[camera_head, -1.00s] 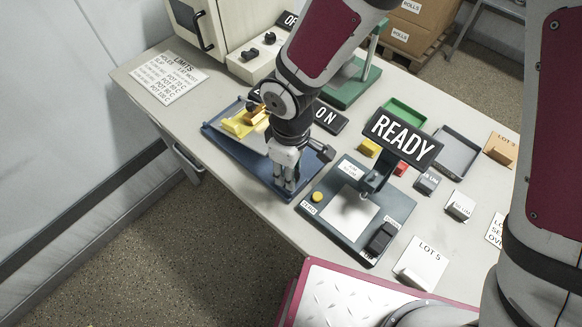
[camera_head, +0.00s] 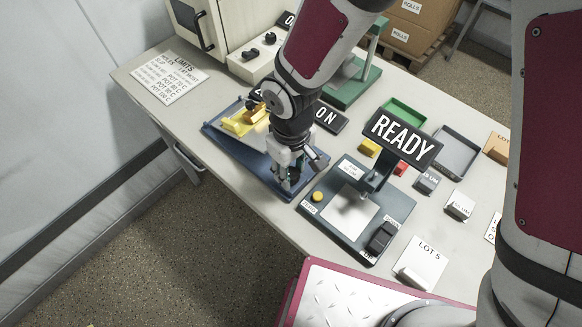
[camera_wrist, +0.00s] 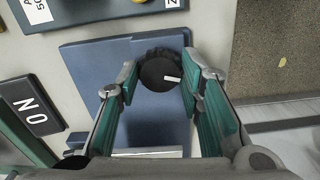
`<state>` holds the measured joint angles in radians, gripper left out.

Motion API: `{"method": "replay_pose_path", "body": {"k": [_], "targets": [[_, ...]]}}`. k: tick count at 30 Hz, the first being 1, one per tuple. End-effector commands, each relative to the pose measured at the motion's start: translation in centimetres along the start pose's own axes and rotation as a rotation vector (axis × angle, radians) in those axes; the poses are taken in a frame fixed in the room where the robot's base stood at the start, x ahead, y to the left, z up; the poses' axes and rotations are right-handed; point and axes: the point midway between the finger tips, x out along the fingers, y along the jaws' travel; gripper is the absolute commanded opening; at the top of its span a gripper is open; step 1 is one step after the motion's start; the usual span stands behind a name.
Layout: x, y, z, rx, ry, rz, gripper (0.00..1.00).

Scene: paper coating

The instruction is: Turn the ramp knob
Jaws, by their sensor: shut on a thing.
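The ramp knob is taken to be the round black knob (camera_wrist: 160,73) with a white pointer mark, on the blue machine base (camera_wrist: 90,65) in the wrist view. The pointer aims to the right in that view. My gripper (camera_wrist: 160,80) has its two fingers on either side of the knob, shut on it. In the head view my gripper (camera_head: 286,180) points down at the near right end of the blue base (camera_head: 222,143), and the knob is hidden behind the fingers there.
A gauge device with a READY sign (camera_head: 403,138) stands just right of my gripper. An ON sign (camera_head: 326,116) lies behind it. A yellow part (camera_head: 243,122) sits on the blue base. Several small blocks, a green tray (camera_head: 404,112) and a grey tray (camera_head: 455,150) lie farther right.

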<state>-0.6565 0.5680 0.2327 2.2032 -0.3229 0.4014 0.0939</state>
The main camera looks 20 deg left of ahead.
Motion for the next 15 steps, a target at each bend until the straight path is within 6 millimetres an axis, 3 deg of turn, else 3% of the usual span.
{"method": "replay_pose_path", "body": {"k": [4, 5, 7, 15], "targets": [[-0.03, 0.04, -0.04, 0.000, 0.001, 0.001, 0.06], [-0.03, 0.04, -0.04, -0.001, 0.001, 0.001, 0.41], [-0.03, 0.04, -0.04, -0.001, 0.001, 0.001, 0.54], [-0.03, 0.01, -0.02, -0.002, 0.000, 0.000, 0.54]]}}
